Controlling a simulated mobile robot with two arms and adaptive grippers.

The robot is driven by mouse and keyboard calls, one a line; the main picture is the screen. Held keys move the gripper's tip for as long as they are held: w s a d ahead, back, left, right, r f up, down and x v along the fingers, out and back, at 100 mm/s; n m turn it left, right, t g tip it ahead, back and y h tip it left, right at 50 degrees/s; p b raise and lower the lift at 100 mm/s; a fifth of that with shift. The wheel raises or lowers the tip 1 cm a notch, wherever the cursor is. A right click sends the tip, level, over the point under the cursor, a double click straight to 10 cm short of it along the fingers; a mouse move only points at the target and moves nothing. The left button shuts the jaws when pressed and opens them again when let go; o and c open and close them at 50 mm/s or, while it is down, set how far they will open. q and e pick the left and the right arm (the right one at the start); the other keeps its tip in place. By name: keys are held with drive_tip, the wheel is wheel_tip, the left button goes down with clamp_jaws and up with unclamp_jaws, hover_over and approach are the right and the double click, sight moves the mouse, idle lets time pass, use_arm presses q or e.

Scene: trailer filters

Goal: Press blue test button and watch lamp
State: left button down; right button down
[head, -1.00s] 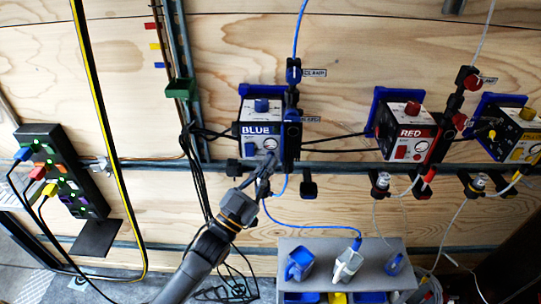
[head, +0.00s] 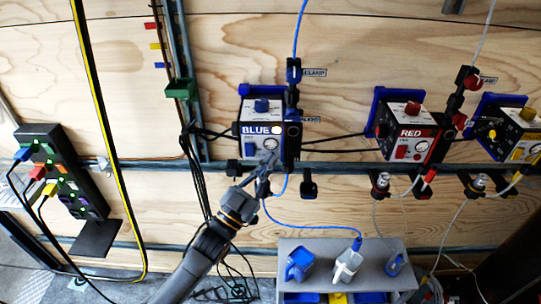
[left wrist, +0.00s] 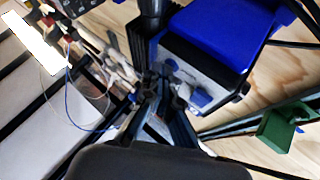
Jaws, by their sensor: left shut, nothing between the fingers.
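The blue unit (head: 262,112), a white-fronted box with a "BLUE" label, hangs on the plywood wall in a blue bracket. A round lamp (head: 277,130) right of the label shows bright white. A gauge sits below it. My left gripper (head: 267,160) is shut and empty, its tips at the lower front of the box, covering part of it. In the left wrist view, the gripper (left wrist: 162,100) is beside the box's face, near a small blue part (left wrist: 200,98) that may be the test button. Contact with the button cannot be made out. My right gripper is out of view.
The red unit (head: 408,130) and yellow unit (head: 515,130) hang to the right. A black power strip (head: 65,175) is at left. Cables hang around the blue unit.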

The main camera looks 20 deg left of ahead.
use_arm(q)
drive_tip(key=shift+s, duration=0.15)
drive_tip(key=shift+s+d+p, duration=0.2)
drive_tip(key=shift+s+p, duration=0.15)
drive_tip(key=shift+s, duration=0.3)
drive_tip(key=s+p, duration=0.1)
drive_tip(key=s, duration=0.1)
drive_tip(key=s+d, duration=0.1)
drive_tip(key=s, duration=0.1)
drive_tip(key=shift+s+d+p, duration=0.2)
drive_tip(key=shift+s+p, duration=0.2)
idle(0.7)
